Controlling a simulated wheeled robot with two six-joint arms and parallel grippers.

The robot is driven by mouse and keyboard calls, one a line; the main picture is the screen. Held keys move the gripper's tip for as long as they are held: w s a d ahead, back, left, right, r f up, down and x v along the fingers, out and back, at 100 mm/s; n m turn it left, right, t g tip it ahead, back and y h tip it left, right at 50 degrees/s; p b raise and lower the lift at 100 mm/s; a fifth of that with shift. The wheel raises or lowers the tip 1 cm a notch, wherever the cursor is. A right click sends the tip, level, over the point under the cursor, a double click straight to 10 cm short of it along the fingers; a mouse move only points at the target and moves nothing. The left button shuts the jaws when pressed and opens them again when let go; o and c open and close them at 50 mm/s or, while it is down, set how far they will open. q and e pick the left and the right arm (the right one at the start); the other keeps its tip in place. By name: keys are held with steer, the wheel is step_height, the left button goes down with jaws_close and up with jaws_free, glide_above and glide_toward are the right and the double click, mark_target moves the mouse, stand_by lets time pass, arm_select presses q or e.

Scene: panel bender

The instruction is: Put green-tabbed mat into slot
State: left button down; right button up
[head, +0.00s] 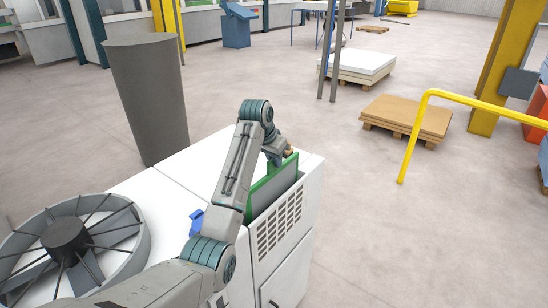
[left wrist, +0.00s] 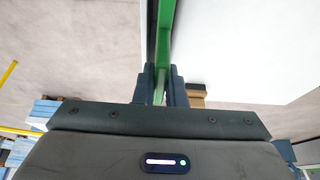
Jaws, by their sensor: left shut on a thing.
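The mat (head: 276,186) is a grey panel with a green edge, standing upright at the right side of a white machine cabinet (head: 310,195). Its lower edge is at the cabinet's top opening, above the vented side; how deep it sits cannot be told. My left gripper (head: 276,158) is above the mat, shut on its green top edge. In the left wrist view the fingers (left wrist: 160,85) stand on both sides of the green strip (left wrist: 163,42). The slot itself is mostly hidden by the mat and my arm. My right gripper is not in view.
A large spoked fan wheel (head: 66,236) lies on the cabinet at left, with a small blue part (head: 196,221) near my arm. A tall dark grey bin (head: 148,95) stands behind.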

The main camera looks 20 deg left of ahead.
mark_target(274, 171)
arm_select(q)
steer(key=shift+f+b, duration=0.35)
steer(key=shift+f, duration=1.55)
steer(key=c, duration=1.4)
jaws_free()
